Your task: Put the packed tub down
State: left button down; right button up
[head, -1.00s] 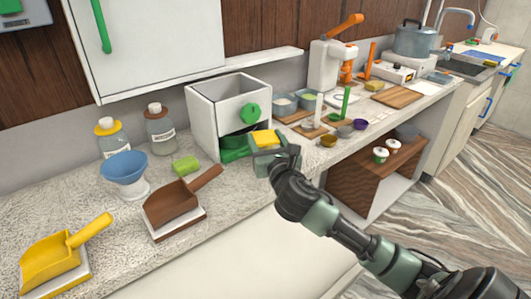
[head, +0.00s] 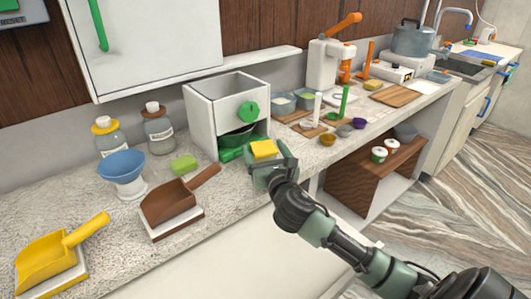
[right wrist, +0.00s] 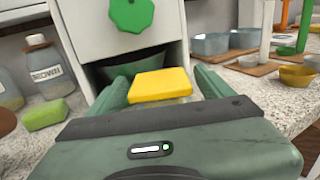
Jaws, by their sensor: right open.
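My left gripper is not in view.
The white box (head: 203,118) stands just behind my gripper. Bluish open containers (head: 283,104), a small brown-yellow bowl (head: 327,139) and a purple bowl (head: 359,123) are to the right. Left are a brown scoop (head: 172,203), blue funnel (head: 122,167) and green block (head: 183,164).

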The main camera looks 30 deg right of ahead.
jog(key=v, duration=1.2)
jog(key=shift+b, duration=0.3)
jog(key=shift+r, duration=0.15)
